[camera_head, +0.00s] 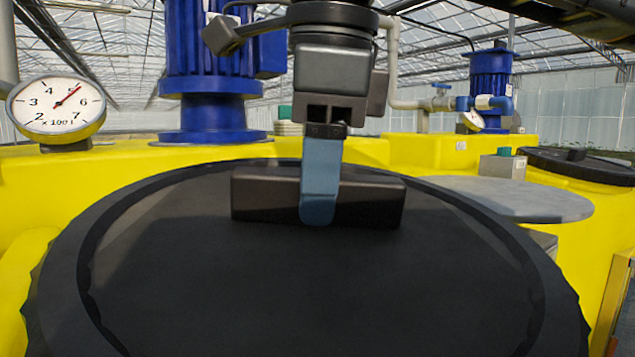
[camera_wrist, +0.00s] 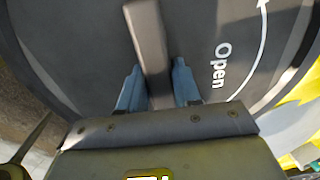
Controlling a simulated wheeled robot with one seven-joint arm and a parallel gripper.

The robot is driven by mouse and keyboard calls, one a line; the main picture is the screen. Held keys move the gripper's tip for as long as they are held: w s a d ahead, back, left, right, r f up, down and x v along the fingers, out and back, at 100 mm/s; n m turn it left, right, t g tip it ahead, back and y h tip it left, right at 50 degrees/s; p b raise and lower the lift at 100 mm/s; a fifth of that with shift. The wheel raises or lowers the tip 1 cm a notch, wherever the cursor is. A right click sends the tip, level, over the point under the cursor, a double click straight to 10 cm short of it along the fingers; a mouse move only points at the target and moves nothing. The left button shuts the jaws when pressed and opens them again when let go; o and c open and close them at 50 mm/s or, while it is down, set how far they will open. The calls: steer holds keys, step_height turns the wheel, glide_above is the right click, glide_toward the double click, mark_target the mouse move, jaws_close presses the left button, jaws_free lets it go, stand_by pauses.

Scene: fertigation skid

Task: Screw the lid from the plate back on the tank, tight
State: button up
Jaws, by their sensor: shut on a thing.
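The large black round lid (camera_head: 300,290) fills the front of the head view, and its bar handle (camera_head: 262,198) crosses its top. My gripper (camera_head: 320,218) points down with its blue fingers on that handle. In the wrist view the two fingertips (camera_wrist: 158,68) sit on either side of the handle (camera_wrist: 150,38), shut on it. White "Open" lettering and a curved arrow show on the lid (camera_wrist: 80,35) there. The lid lies over the yellow tank (camera_head: 35,195); its rim hides the opening, so I cannot tell how it sits on the thread. The grey plate (camera_head: 535,200) at right looks bare.
A dial gauge (camera_head: 57,107) stands at the left, by a large blue motor (camera_head: 210,75). A smaller blue pump (camera_head: 490,85) and grey pipes are behind. Another black lid (camera_head: 590,165) and a small grey box (camera_head: 502,166) with a green cap are at right.

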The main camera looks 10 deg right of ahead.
steer(key=shift+w+a+f+b, duration=0.1)
steer(key=shift+w+f+b, duration=0.05)
steer(key=shift+f+b, duration=1)
stand_by(1.7)
stand_by(0.3)
steer(key=o, duration=1.4)
steer(key=shift+o, duration=0.2)
steer(key=shift+c, duration=0.4)
jaws_close()
steer(key=shift+f+b, duration=0.1)
steer(key=shift+b, duration=0.2)
stand_by(0.4)
